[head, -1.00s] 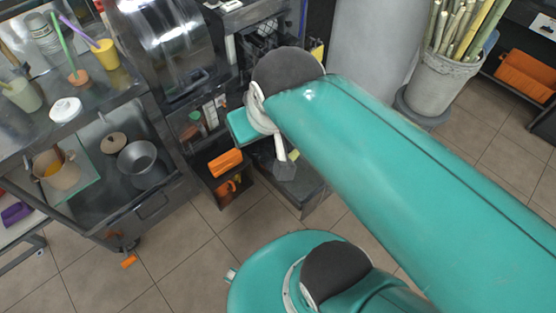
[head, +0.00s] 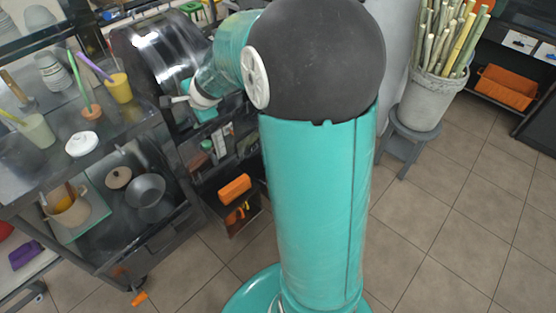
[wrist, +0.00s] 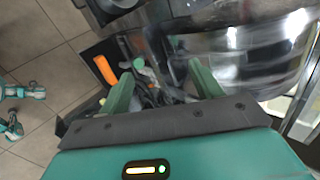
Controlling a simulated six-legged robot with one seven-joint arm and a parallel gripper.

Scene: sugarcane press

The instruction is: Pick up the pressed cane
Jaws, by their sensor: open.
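My gripper (wrist: 161,86) is open in the wrist view, its two green fingers apart with nothing held between them. Beyond the fingers is a dark, cluttered space beside the shiny curved press housing (wrist: 240,55). The same metal press (head: 155,55) stands at the upper left in the head view, with the end of my arm in front of its right side. I cannot make out any pressed cane; my arm hides part of the press. Uncut-looking cane stalks (head: 452,35) stand in a grey bucket (head: 430,100) at the right.
An orange item (head: 234,188) sits on a low shelf below the press. Tiled floor (head: 440,220) is clear at the right.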

